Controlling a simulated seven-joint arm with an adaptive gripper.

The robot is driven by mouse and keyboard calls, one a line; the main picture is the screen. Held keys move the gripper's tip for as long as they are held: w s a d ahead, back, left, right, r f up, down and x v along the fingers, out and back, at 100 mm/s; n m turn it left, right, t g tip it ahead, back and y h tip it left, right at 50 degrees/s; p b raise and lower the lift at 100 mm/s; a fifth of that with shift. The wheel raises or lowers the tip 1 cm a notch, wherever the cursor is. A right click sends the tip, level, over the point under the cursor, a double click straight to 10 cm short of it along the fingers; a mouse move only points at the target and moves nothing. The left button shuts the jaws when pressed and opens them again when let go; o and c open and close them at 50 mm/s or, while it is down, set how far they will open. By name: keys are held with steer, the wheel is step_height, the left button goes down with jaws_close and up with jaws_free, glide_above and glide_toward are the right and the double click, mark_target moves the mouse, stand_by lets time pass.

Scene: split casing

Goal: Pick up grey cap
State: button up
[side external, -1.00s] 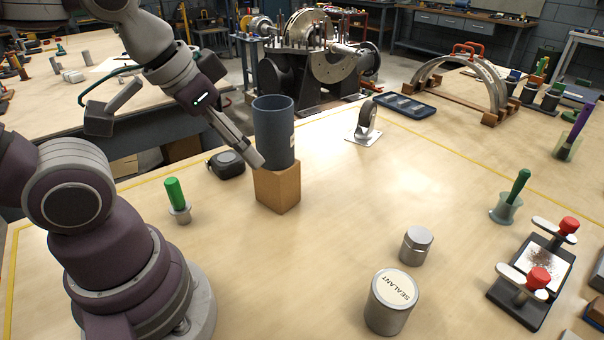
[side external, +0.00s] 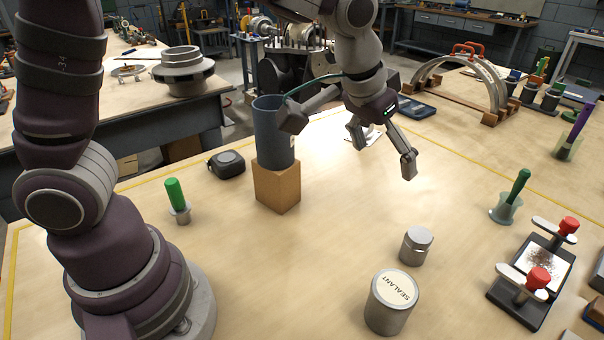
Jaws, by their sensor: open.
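A small silver-grey metal jar with a faceted grey cap (side external: 418,236) on top stands upright on the bench, right of centre. It is the likeliest grey cap, and its whole top shows. My gripper (side external: 350,142) is open and empty, its two fingers spread wide above the bench. It is up and to the left of the cap in the picture, clear of it. The left finger overlaps the edge of the dark blue cylinder in the picture; I cannot tell whether they touch.
The dark blue cylinder (side external: 268,142) stands on a brown block (side external: 277,187). A sealant tin (side external: 388,308) is just in front of the small jar. A green-handled tool in a cup (side external: 507,207) and a black clamp fixture (side external: 520,307) stand to the right. Bench left of the jar is clear.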

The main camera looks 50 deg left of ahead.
glide_toward(420, 234)
steer(key=shift+m, duration=0.3)
steer(key=x, duration=1)
steer(key=shift+f, duration=0.2)
steer(key=shift+c, duration=0.4)
steer(key=c, duration=1.3)
steer(key=shift+o, duration=0.2)
steer(key=shift+r, duration=0.1)
